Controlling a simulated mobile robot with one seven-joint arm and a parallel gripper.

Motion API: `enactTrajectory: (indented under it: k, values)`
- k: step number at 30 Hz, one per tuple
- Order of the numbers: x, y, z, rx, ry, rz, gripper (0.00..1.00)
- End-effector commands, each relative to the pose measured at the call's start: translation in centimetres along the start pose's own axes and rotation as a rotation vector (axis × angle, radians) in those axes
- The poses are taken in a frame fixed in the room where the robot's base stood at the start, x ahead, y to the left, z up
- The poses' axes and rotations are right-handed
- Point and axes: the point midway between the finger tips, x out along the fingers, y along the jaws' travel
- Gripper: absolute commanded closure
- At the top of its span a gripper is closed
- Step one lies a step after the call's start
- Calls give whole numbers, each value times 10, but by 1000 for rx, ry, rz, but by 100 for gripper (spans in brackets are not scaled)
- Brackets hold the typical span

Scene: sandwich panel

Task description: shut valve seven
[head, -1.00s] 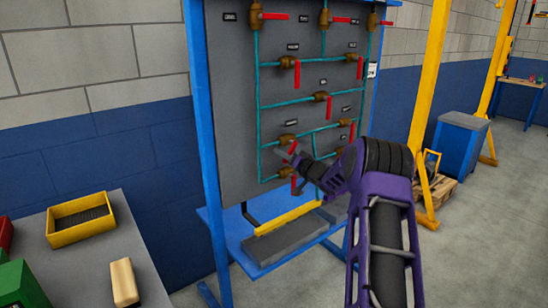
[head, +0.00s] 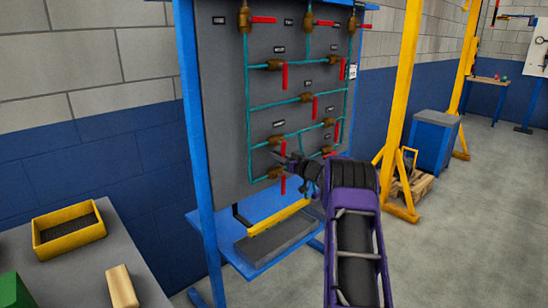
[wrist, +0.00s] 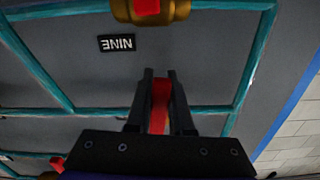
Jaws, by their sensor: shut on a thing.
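The grey panel (head: 228,110) carries teal pipes and several brass valves with red lever handles. In the head view my gripper (head: 279,156) is at the panel's lower left, by the handle (head: 283,149) of a brass valve (head: 275,141). In the wrist view my gripper (wrist: 160,76) is shut on a red handle (wrist: 160,107) between its two dark fingers. A label reading NINE (wrist: 116,43) shows upside down, near a brass valve (wrist: 172,9) at the top edge. The held valve's label is not readable, and my gripper hides part of its handle.
The blue frame post (head: 197,160) edges the panel, with a blue shelf (head: 236,257) below. A table with a yellow bin (head: 68,243) stands at left. A yellow post (head: 401,100) and blue cabinet (head: 432,143) stand at right, with open floor in front.

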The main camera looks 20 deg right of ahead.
Motion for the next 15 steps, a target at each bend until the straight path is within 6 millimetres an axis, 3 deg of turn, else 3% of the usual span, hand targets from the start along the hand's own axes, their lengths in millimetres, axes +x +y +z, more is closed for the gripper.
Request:
enactTrajectory:
  k: [15]
  values:
    - [0, 7, -1, -135, 0, 1, 100]
